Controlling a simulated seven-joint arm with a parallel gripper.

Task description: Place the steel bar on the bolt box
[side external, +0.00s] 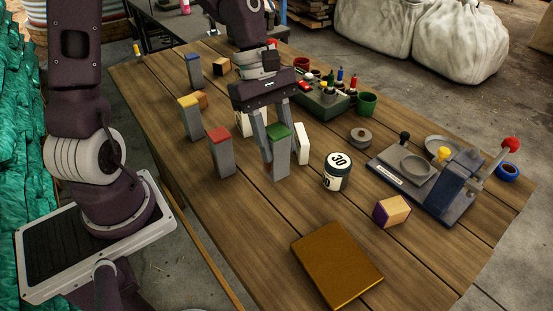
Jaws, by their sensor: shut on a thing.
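My gripper (278,140) points down over the middle of the wooden table and is shut on a grey upright bar with a green top (279,158). The bar is upright between the fingers; I cannot tell whether its foot touches the table. Similar grey bars stand to the left: one with a red top (221,157), one with a yellow top (190,122) and one with a blue top (194,72). No label marks a bolt box. A flat brown-gold box-like block (337,265) lies at the near edge, and a green tray (322,106) with small bottles stands farther back.
A wooden block with a purple side (391,211) and a scale-like device with a red-knobbed lever (447,190) are at right. The near-left table is clear.

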